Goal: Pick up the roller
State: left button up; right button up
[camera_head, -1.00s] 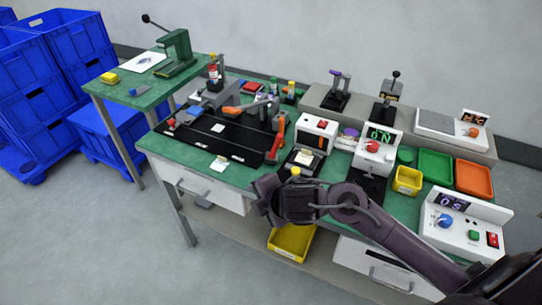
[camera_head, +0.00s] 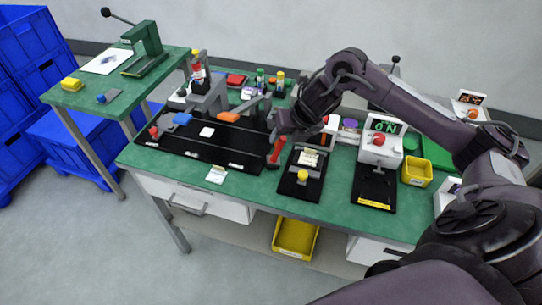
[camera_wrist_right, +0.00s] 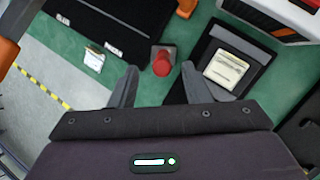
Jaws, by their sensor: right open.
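The roller, which I take to be the red-handled tool (camera_head: 275,152), stands at the right end of the black mat on the green bench. Its red handle (camera_wrist_right: 163,62) shows nearly end-on in the right wrist view, between and just beyond the fingertips. My right gripper (camera_head: 284,126) is right above and beside the handle in the head view, and its wrist partly hides the area behind. In the wrist view the two fingers (camera_wrist_right: 159,72) are spread with nothing held between them. Whether a finger touches the handle cannot be told. My left gripper is not in view.
A black fixture (camera_head: 299,188) with a pale block and yellow knob stands close to the right. The black mat (camera_head: 190,150) holds blue and orange parts. A white card (camera_head: 216,174) lies in front. A yellow bin (camera_head: 417,171) and testers stand farther right.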

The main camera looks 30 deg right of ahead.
aim_at(278, 146)
jog(key=p+x, duration=0.1)
jog(key=x, duration=0.2)
jog(key=shift+f, duration=0.3)
jog(key=shift+x, duration=1.35)
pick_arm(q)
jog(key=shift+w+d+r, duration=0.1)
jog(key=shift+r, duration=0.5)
pick_arm(e)
jog(key=shift+d, duration=0.1)
grip_shut()
